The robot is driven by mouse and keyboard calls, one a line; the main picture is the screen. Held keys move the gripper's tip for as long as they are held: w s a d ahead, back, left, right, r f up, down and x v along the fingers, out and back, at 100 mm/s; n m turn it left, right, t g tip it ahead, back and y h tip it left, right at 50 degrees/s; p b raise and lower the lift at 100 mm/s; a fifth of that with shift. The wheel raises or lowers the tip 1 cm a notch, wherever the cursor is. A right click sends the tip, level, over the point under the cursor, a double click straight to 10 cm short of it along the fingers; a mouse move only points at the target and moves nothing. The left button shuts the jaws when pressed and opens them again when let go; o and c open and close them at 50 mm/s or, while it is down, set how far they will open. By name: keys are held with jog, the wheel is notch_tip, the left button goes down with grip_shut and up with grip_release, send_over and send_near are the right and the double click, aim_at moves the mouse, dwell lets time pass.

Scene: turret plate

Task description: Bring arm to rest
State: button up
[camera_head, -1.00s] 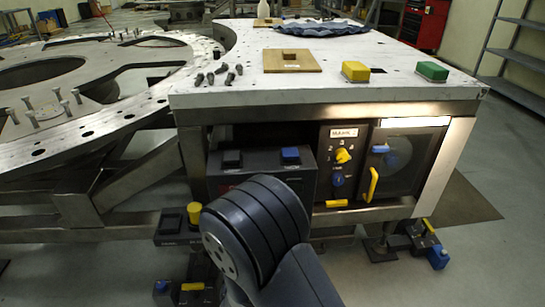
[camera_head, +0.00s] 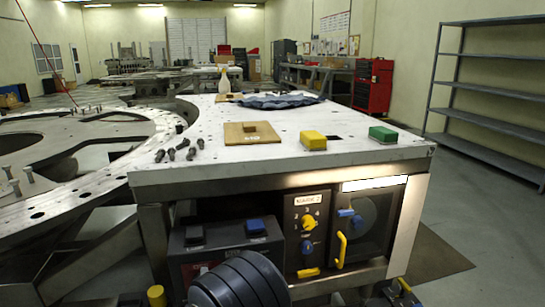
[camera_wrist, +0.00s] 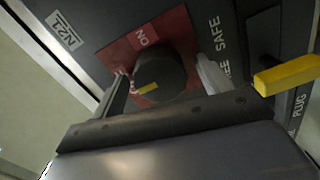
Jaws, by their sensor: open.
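In the wrist view my gripper (camera_wrist: 165,85) is open, with one finger on each side of a round black knob (camera_wrist: 163,72). The knob has a yellow pointer mark and sits on a red plate (camera_wrist: 118,56) marked ON. I cannot tell whether the fingers touch the knob. Nothing is lifted or carried. In the head view only a dark link of my arm (camera_head: 240,283) shows at the bottom edge, in front of the workbench; the gripper itself is hidden there.
A yellow handle (camera_wrist: 288,75) juts out close to the right finger. The metal workbench (camera_head: 270,178) overhangs a dark control box (camera_head: 225,245) and a panel with a yellow knob (camera_head: 308,221). Bolts, a wooden plate and yellow and green blocks lie on top.

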jog(key=p+v, duration=0.1)
jog(key=v, duration=0.9)
jog(key=w+a+m+b, duration=0.1)
jog(key=w+m+b, duration=0.6)
jog(key=m, duration=1)
jog(key=shift+w+a+m+b, duration=0.3)
jog(key=shift+w+a+b, duration=0.1)
jog(key=shift+b, duration=1.4)
